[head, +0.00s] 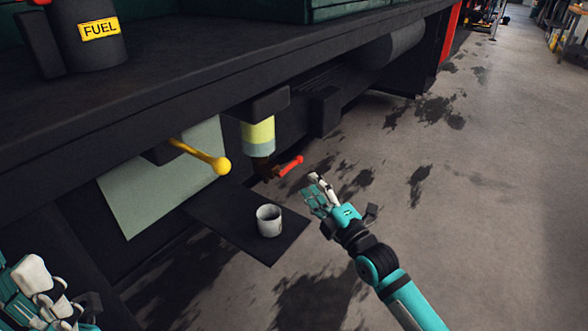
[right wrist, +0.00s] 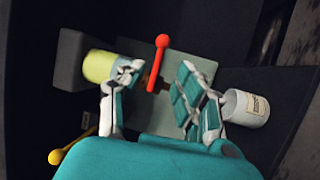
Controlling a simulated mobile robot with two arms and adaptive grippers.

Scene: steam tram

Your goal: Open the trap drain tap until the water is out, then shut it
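The trap is a clear yellowish-green bowl (head: 257,135) hanging under the tram's dark frame. Its drain tap has a red lever (head: 290,166) sticking out to the right below the bowl. A white mug (head: 269,221) stands on a dark plate below. My right gripper (head: 318,190) is open and empty, just right of and below the red lever. In the right wrist view the red lever (right wrist: 159,62) shows ahead, between the spread fingers, and the bowl (right wrist: 100,66) and mug (right wrist: 246,108) lie to either side. My left gripper (head: 40,290) is partly visible at the lower left.
A yellow-knobbed handle (head: 200,156) juts out left of the trap in front of a pale green panel (head: 160,185). A FUEL can (head: 88,40) stands on the ledge above. The stained floor (head: 450,190) at right is open.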

